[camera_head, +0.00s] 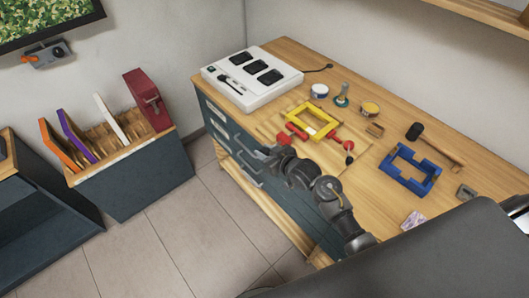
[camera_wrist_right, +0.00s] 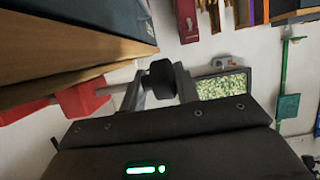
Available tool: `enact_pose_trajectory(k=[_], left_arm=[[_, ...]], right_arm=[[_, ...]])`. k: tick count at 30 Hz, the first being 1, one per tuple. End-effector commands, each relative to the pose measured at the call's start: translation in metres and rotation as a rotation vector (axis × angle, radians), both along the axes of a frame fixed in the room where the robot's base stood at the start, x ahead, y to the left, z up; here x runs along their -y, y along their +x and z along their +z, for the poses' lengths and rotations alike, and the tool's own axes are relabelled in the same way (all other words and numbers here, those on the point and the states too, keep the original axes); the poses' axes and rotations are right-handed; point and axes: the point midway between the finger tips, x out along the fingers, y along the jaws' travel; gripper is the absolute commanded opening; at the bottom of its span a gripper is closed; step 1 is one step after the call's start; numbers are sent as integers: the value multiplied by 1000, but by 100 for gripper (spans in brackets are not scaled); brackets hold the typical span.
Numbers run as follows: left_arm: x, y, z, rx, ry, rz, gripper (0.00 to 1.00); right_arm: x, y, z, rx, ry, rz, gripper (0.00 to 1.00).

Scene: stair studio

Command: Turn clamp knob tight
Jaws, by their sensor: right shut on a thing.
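A yellow frame (camera_head: 312,121) lies on the workbench with red clamp parts (camera_head: 297,131) at its near side. My right gripper (camera_head: 273,153) is at the bench's front edge, just in front of the red clamp end (camera_head: 285,139). In the right wrist view my right gripper (camera_wrist_right: 161,86) is shut on a black clamp knob (camera_wrist_right: 161,76), one finger on each side. A grey rod runs from the knob to a red clamp body (camera_wrist_right: 82,99). In the head view the held knob is hidden by the gripper. My left gripper is not in view.
A white case (camera_head: 251,80) stands at the bench's far left. A rack (camera_head: 130,150) stands on the left; floor between is clear.

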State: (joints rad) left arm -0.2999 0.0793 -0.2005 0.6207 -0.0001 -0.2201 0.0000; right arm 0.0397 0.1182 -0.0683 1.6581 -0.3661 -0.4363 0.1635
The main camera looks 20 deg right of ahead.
Motion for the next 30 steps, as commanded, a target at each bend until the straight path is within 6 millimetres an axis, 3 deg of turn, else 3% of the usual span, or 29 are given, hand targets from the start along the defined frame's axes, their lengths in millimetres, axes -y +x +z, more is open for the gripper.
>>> enact_pose_trajectory(k=[1,6,18,19,21,30], left_arm=[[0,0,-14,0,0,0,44],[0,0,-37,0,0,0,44],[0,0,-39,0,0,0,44],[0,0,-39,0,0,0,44],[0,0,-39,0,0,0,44],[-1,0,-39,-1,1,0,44]], right_arm=[[-5,-2,-10,28,16,11,8],[-7,-3,-9,150,66,15,8],[-8,-4,-3,198,87,17,8],[-8,-4,-3,198,87,17,32],[-8,-4,-3,198,86,16,41],[-4,-3,-1,201,85,9,44]])
